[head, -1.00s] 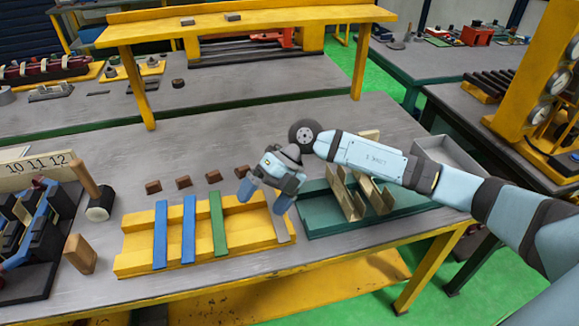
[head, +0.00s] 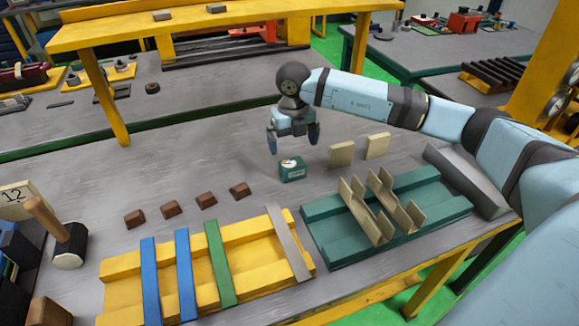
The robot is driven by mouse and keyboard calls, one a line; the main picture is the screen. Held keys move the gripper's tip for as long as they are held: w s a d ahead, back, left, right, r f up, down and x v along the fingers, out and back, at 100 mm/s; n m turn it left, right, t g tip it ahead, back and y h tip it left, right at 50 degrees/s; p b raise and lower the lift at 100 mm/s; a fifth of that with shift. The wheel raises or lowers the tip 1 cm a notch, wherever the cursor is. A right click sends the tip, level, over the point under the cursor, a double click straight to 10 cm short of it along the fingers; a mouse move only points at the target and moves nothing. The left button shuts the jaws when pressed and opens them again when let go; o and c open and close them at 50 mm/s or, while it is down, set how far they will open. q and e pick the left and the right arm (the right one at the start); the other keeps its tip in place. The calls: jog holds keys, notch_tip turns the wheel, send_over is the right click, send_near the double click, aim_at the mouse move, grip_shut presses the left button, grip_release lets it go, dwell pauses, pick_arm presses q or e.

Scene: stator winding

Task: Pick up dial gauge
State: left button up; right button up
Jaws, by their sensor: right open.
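The dial gauge (head: 291,170) is a small green box with a round white face on its sloped top. It stands on the grey bench behind the yellow tray. My right gripper (head: 293,146) is open and points down just above and behind it, with its two blue-grey fingers spread to either side. No contact with the gauge shows. My left gripper is not in view.
The yellow tray (head: 262,240) holds blue, green and grey strips. The green tray (head: 325,240) holds angled tan pieces, with two tan blocks (head: 341,153) behind it. Several brown blocks (head: 205,200) lie left of the gauge. A mallet (head: 69,244) stands far left.

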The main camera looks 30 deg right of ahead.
aim_at(293, 163)
notch_tip(293, 163, down, 4)
jog(key=shift+s+f, duration=0.1)
jog(key=shift+f, duration=0.1)
jog(key=shift+w+d+f, duration=0.1)
jog(key=shift+w+f, duration=0.1)
jog(key=shift+f, duration=1.25)
jog(key=shift+w+f, duration=0.15)
jog(key=shift+f, duration=1.3)
jog(key=c, duration=1)
